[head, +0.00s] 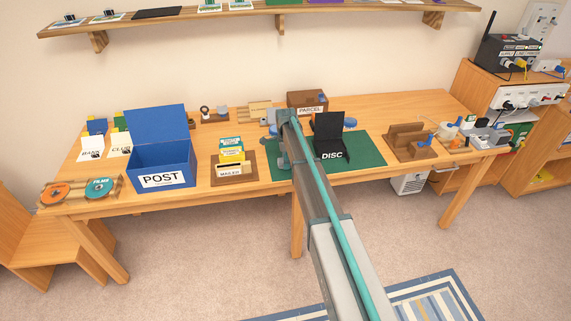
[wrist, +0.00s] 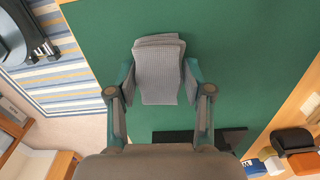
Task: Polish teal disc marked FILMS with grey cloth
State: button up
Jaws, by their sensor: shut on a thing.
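The teal disc marked FILMS (head: 100,188) lies in a shallow wooden holder (head: 70,202) at the front left end of the table, beside an orange disc (head: 56,193). My gripper (wrist: 160,78) is shut on the grey cloth (wrist: 160,62), a folded, textured pad held between the fingertips. In the wrist view the cloth is over the green mat (wrist: 245,50); whether it touches the mat I cannot tell. In the head view my arm reaches over the mat's left part and largely hides the gripper and cloth. The disc is far to the left of my gripper.
A blue POST box (head: 162,160) and a MAILER stand (head: 232,172) lie between mat and discs. A black DISC case (head: 330,135) stands open on the mat. BANK and CLUB card holders (head: 92,147) stand behind the discs. A wooden stand (head: 408,143) is to the right.

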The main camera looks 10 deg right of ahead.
jog(key=shift+r+p, duration=1.15)
jog(key=shift+r, duration=1.85)
